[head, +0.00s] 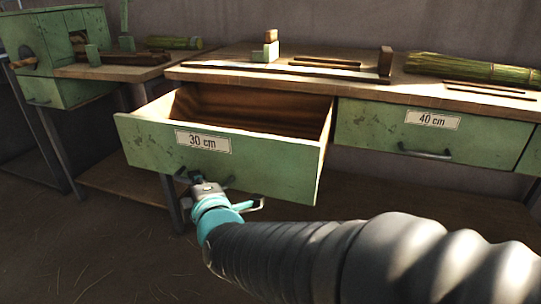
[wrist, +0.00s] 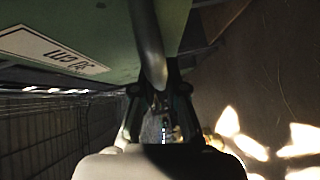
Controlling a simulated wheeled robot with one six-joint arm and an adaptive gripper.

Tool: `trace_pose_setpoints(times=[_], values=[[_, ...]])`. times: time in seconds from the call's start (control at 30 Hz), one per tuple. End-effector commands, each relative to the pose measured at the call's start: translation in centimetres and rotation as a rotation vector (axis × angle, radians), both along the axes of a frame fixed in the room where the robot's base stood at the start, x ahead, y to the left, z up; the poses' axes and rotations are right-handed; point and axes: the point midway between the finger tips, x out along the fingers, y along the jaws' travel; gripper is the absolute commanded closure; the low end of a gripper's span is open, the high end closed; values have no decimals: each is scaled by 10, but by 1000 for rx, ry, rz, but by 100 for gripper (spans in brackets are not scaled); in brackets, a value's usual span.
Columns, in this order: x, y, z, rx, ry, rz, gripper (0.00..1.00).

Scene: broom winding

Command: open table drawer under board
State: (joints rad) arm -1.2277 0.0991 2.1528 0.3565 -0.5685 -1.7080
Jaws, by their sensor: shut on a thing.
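The green drawer labelled 30 cm (head: 265,166) is pulled well out of the workbench in the head view, and its bare wooden inside shows. My gripper (head: 205,184) is at the lower front of this drawer, shut on the dark drawer handle (wrist: 148,45). In the wrist view the handle runs down between the fingers, with the drawer's label (wrist: 50,50) at the left. My gripper also shows in the wrist view (wrist: 160,98). In the head view it covers part of the handle. A low board assembly (head: 290,73) lies on the bench top above the drawer.
A shut green drawer labelled 40 cm (head: 432,133) is to the right. A green bundle of stalks (head: 470,69) lies on the bench top (head: 215,75). A second bench with a green machine (head: 60,45) stands at the left. Floor in front at the left is clear.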

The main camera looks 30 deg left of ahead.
Motion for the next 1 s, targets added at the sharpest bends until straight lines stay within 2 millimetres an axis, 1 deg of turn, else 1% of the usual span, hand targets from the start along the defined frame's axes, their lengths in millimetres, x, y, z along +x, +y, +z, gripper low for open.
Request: trace_pose_setpoints(times=[0.13, 0.17, 0.2, 0.23, 0.27, 0.53, 0.67, 0.77, 1.0], values=[[0, 0, -1, -3, 0, 2, 100], [1, 0, -1, -4, 0, 1, 82], [1, 0, -1, -3, -1, 1, 72], [1, 0, -1, -3, -1, 0, 64], [1, 0, -1, -2, 0, -1, 63], [2, -1, 0, -1, 0, -3, 63], [-2, -6, 2, 1, -1, -1, 63], [-9, -16, 4, 1, -1, 0, 63], [-31, -53, 9, 1, 0, 2, 63]])
